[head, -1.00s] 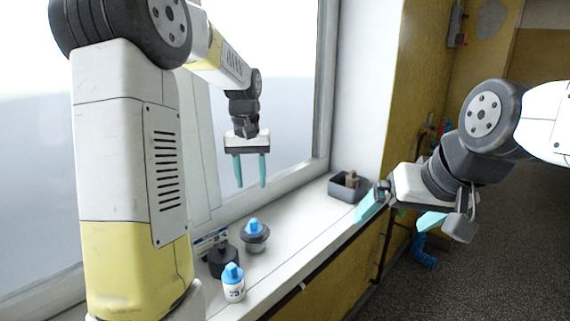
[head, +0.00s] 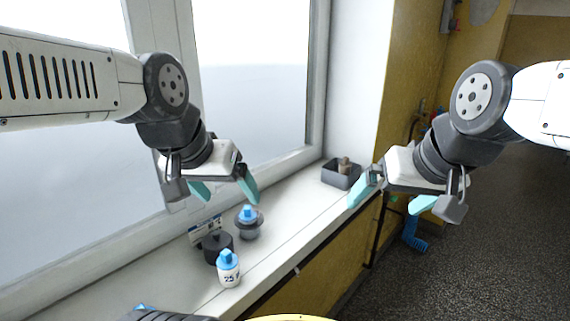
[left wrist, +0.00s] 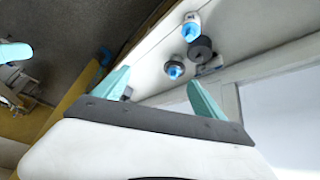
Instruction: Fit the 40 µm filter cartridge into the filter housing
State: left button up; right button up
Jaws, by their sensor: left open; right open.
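A white cartridge (head: 230,272) with a blue cap, its label reading "25", stands upright on the sill; it also shows in the left wrist view (left wrist: 189,29). Another blue-capped piece (head: 249,213) sits in a grey flanged holder (head: 249,230); its marking is hidden. A dark round part (head: 215,247) with a knob stands between them. I cannot tell which of these is the filter housing. My left gripper (head: 228,193) is open and empty, above and just behind the flanged holder. My right gripper (head: 387,204) is open and empty, off the sill's front edge.
A grey bin (head: 341,178) with a brownish piece inside stands at the sill's far end. A small printed card (head: 205,230) stands behind the dark part. The window (head: 250,90) borders the sill. Bare sill (head: 300,205) lies between holder and bin.

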aim_at(248, 206)
pick_arm(q)
jog(key=w+f+m+g, duration=0.2)
jog(key=w+f+m, duration=0.1)
jog(key=w+f, duration=0.3)
jog(key=w+a+f+m+g+y, duration=0.1)
jog(key=w+f+m+g, duration=0.1)
jog(key=w+f+m, duration=0.2)
jog(key=w+a+f+m+g+y, duration=0.1)
jog(key=w+f+m, duration=0.2)
jog(key=w+f, duration=0.6)
jog(key=shift+w+f+m+g, duration=0.2)
jog(key=shift+w, duration=0.8)
jog(key=shift+w+f+m+g, duration=0.2)
jog(key=shift+w, duration=0.75)
jog(key=shift+f, duration=4)
jog(key=shift+r, duration=0.15)
jog(key=c, duration=1.1)
